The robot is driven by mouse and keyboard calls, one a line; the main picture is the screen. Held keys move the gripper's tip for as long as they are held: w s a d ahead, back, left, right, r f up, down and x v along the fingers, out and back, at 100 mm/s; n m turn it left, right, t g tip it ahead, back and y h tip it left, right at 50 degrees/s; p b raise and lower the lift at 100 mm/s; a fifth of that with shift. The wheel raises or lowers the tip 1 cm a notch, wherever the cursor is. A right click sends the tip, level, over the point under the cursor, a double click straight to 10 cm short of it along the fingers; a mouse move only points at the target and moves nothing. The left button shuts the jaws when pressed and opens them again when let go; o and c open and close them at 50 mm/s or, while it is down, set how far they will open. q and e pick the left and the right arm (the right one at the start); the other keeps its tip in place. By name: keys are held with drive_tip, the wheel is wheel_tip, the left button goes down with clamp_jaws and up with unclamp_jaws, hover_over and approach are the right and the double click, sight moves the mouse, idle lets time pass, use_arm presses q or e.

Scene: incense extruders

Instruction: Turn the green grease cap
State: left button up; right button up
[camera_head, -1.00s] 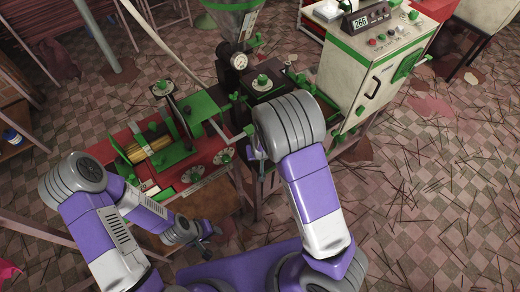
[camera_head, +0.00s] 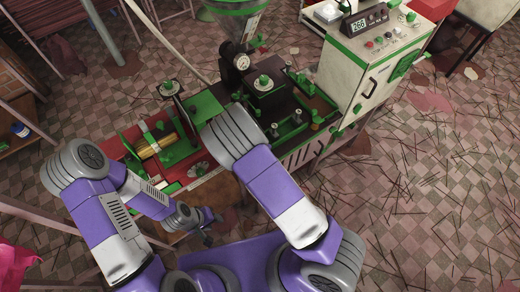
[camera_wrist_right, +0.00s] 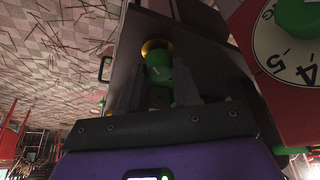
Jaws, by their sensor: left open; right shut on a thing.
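The green grease cap (camera_wrist_right: 157,66) shows in the right wrist view, in front of a brass ring (camera_wrist_right: 154,46) at a dark machine face. My right gripper (camera_wrist_right: 158,84) is shut on the cap, with one dark finger on each side of it. In the head view my right arm covers that gripper, and I cannot make out the held cap there. My left gripper (camera_head: 209,226) is open and empty, low in front of the machine and apart from it.
A white dial (camera_wrist_right: 290,45) with a green knob on a red panel stands close right of my right gripper. In the head view, a pale control cabinet (camera_head: 360,85) stands right of the extruder. The tiled floor at right has scattered sticks.

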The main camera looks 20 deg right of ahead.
idle(0.3)
drive_tip(key=o, duration=1.1)
drive_tip(key=shift+c, duration=0.2)
drive_tip(key=shift+r, duration=0.15)
drive_tip(key=s+a+p, duration=0.1)
drive_tip(key=s+a, duration=0.6)
drive_tip(key=s, duration=0.3)
drive_tip(key=shift+r, duration=0.4)
drive_tip(key=shift+s, duration=0.15)
